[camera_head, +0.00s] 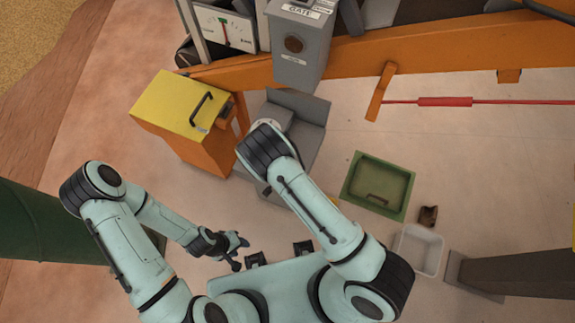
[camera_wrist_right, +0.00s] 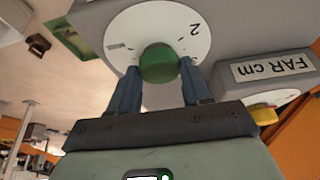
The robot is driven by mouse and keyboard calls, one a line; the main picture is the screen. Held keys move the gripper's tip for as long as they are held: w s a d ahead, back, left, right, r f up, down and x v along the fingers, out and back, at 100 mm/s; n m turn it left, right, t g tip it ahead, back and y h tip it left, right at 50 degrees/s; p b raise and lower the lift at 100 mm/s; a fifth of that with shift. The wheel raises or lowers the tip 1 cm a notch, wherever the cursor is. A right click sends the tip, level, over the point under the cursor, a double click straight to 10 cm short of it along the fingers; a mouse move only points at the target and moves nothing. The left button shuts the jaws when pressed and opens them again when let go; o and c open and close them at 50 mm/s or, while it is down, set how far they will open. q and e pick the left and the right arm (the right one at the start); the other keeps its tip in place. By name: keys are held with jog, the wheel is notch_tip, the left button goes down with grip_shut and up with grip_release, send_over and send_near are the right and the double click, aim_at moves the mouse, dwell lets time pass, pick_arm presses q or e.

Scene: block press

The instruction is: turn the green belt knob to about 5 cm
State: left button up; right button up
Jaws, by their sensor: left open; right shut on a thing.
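The green belt knob (camera_wrist_right: 158,62) sits at the centre of a round white dial (camera_wrist_right: 118,28) on a grey housing, in the right wrist view. In the head view my right arm reaches over a grey console (camera_head: 302,108) and hides the knob and that gripper. My left gripper (camera_head: 236,246) is open and empty, low over the floor.
A yellow knob (camera_wrist_right: 265,115) sits beside the "FAR cm" label (camera_wrist_right: 272,67). A yellow-topped orange cabinet (camera_head: 175,105) stands left of the console. A green tray (camera_head: 352,190) and a white bin (camera_head: 418,250) lie right. A grey "GATE" box (camera_head: 298,50) is above.

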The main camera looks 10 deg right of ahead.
jog(key=shift+w+r+m+g+h+p, duration=0.1)
jog(key=shift+w+m+g+h+p, duration=0.1)
jog(key=shift+m+p, duration=0.3)
jog(key=shift+w+r+m+g+h+p, duration=0.1)
jog(key=shift+w+m+g+h+p, duration=0.1)
jog(key=shift+m+p, duration=0.3)
pick_arm(q)
jog(key=shift+w+r, duration=0.85)
jog(key=shift+r, duration=0.15)
jog(key=shift+w+r, duration=0.8)
jog(key=shift+r, duration=0.2)
pick_arm(e)
jog(key=shift+s+a+f+m, duration=0.1)
jog(key=shift+m, duration=0.45)
jog(key=shift+s+f+m, duration=0.1)
jog(key=shift+m, duration=0.45)
jog(key=o, duration=1)
jog(key=shift+g, duration=0.3)
jog(key=shift+r, duration=0.1)
pick_arm(q)
jog(key=shift+w+r+t+p, duration=0.3)
jog(key=shift+w+r+p, duration=0.35)
jog(key=shift+w, duration=0.2)
pick_arm(e)
jog(key=v, duration=1.3)
jog(key=shift+s+a, duration=0.1)
jog(key=shift+a, duration=0.15)
